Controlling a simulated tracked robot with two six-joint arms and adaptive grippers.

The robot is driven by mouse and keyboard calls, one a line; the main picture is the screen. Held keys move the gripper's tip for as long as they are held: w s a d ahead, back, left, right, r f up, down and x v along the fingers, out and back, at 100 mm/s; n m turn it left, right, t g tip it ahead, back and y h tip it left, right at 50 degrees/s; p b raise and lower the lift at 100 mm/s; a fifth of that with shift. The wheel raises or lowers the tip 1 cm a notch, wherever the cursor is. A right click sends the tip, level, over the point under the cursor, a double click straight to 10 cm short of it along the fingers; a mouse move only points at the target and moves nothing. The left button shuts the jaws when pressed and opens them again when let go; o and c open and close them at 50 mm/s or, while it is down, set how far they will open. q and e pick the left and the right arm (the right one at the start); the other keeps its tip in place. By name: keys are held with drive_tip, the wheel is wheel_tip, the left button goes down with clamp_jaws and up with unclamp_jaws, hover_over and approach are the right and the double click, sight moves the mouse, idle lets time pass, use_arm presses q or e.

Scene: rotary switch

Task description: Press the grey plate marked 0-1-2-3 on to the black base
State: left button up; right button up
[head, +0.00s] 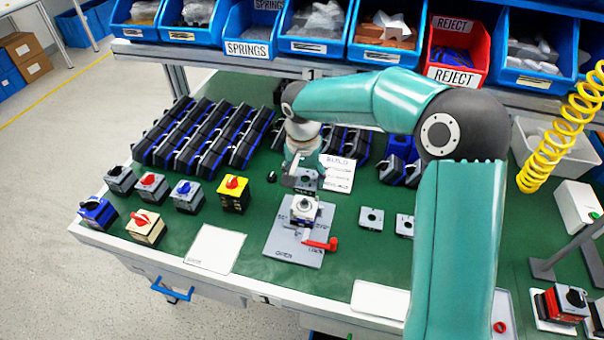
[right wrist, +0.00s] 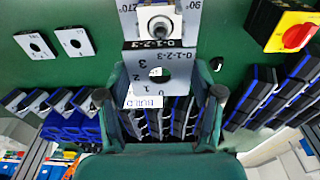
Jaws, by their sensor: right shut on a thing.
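My right gripper (head: 305,182) is shut on the grey plate (head: 307,179), above and just behind the base in the head view. In the right wrist view the plate (right wrist: 150,85) sits between the fingertips (right wrist: 160,95), with a round hole and printed numbers. The base (head: 304,210) stands in the grey fixture (head: 283,241); its pale top and upright shaft show in the right wrist view (right wrist: 158,22). The plate is apart from the shaft. A red lever (head: 322,245) lies at the fixture's front. My left gripper is out of view.
Finished switches stand at the left, including a yellow one (head: 234,194). Rows of black-blue parts (head: 200,135) lie behind. Two loose grey plates (head: 371,218) (head: 405,225) lie to the right. A white sheet (head: 215,249) lies at the front left. Blue bins (head: 315,25) line the back.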

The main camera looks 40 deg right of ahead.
sight(304, 200)
drive_tip(key=shift+w+a+f, duration=0.1)
drive_tip(key=shift+f+b, duration=2.25)
drive_tip(key=shift+f, duration=0.1)
drive_tip(key=shift+f, duration=0.15)
drive_tip(key=shift+f+b, duration=1.75)
drive_tip(key=shift+b, duration=0.05)
drive_tip(key=o, duration=1.1)
